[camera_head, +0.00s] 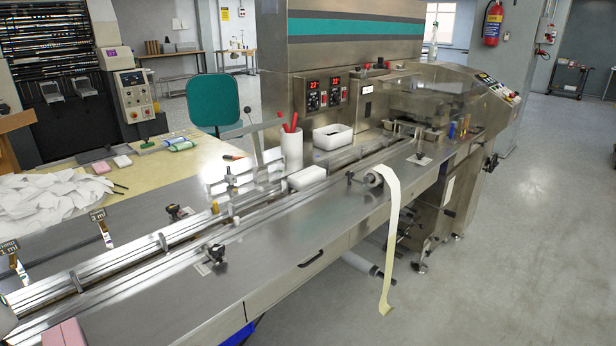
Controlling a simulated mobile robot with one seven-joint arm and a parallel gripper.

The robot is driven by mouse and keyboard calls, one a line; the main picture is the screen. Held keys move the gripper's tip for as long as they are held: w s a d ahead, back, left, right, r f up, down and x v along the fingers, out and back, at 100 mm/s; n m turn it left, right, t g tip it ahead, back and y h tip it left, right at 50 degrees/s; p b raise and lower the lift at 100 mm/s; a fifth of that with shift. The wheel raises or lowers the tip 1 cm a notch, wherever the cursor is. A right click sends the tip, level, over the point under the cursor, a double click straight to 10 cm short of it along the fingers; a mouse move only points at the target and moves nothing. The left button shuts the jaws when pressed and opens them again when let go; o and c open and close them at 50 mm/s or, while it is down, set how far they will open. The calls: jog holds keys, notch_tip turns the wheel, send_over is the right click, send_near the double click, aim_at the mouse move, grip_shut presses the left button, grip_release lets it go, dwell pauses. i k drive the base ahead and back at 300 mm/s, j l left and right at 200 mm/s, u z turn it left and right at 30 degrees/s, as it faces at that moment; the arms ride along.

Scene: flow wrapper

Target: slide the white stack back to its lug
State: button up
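A white stack (306,178), a low white block, lies in the long metal infeed channel (130,268) near the middle of the picture. I cannot tell whether another lug touches the stack. My gripper is not in view.
A white cylinder (291,150) with red-handled tools and a white bin (332,137) stand behind the stack. A film roll (373,179) with a hanging strip is to its right. Black-knobbed clamps (215,254) rise from the front deck. A pink stack (64,334) lies at bottom left.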

aim_at(306, 178)
jog(key=i+l, duration=0.25)
jog(key=l, duration=0.15)
jog(key=i+l+u, duration=0.1)
jog(key=l, duration=0.25)
jog(key=i+l+u, duration=0.1)
jog(key=i+l, duration=0.45)
jog(key=l, duration=0.25)
jog(key=i+j, duration=0.2)
jog(key=i, duration=0.3)
jog(key=i+j+u, duration=0.1)
jog(key=i+j, duration=0.15)
jog(key=i, duration=0.25)
